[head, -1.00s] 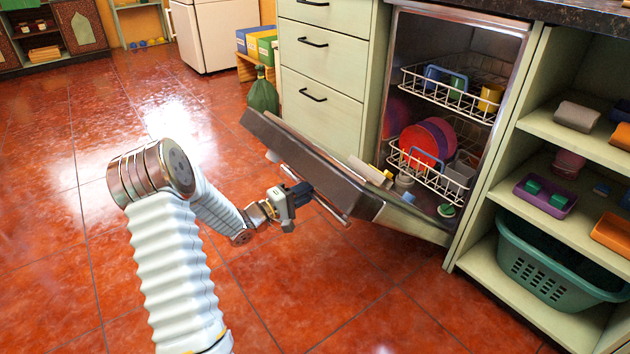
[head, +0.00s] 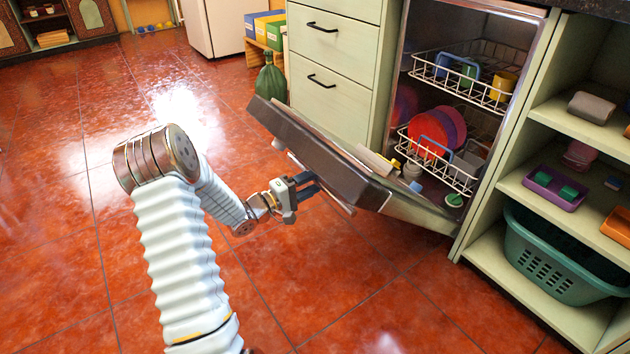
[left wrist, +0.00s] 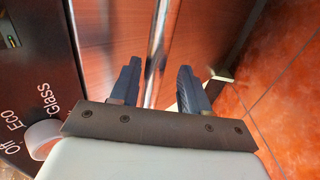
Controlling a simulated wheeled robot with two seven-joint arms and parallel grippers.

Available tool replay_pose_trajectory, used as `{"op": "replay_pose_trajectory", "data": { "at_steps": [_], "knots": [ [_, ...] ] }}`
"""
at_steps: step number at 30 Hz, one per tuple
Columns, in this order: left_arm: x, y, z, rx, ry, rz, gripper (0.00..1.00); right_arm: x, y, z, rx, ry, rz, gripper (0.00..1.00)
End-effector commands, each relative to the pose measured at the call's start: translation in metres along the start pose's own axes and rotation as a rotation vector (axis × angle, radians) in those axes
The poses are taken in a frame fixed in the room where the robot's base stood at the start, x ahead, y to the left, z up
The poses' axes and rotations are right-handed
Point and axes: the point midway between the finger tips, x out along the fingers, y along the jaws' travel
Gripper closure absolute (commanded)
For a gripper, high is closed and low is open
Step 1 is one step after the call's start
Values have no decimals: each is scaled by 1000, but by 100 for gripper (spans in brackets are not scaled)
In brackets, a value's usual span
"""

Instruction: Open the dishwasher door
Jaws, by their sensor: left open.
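The dishwasher door (head: 330,160) is hinged at the bottom and tilted partway down, so the inside shows. Its bar handle (head: 341,205) runs along the outer face near the free edge. My left gripper (head: 314,184) is at this handle, its two dark fingers spread. In the left wrist view the shiny handle (left wrist: 157,45) passes between the fingers of the open left gripper (left wrist: 158,75), with gaps on both sides. The dark control panel (left wrist: 35,85) with a light knob is at left there. My right gripper is not in view.
Inside the dishwasher are an upper rack (head: 460,75) and a lower rack (head: 440,170) with dishes. Drawers (head: 335,75) stand left of it, and open shelves with a teal basket (head: 562,262) at right. Red floor tiles lie clear under and left of the door.

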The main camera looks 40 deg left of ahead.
Motion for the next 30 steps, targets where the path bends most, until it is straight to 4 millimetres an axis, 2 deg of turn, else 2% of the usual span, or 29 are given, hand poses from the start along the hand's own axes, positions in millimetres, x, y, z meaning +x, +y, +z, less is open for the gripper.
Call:
{"op": "replay_pose_trajectory", "data": {
  "at_steps": [9,15,20,30],
  "knots": [
    [-77,1,0,-2,3,-3,54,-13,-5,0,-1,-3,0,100],
    [-110,0,0,-3,0,-2,54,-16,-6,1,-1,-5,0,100],
    [-120,-1,1,-3,-1,-2,54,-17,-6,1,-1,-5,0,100],
    [-120,-1,1,-2,-2,-1,54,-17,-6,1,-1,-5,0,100]
  ]
}}
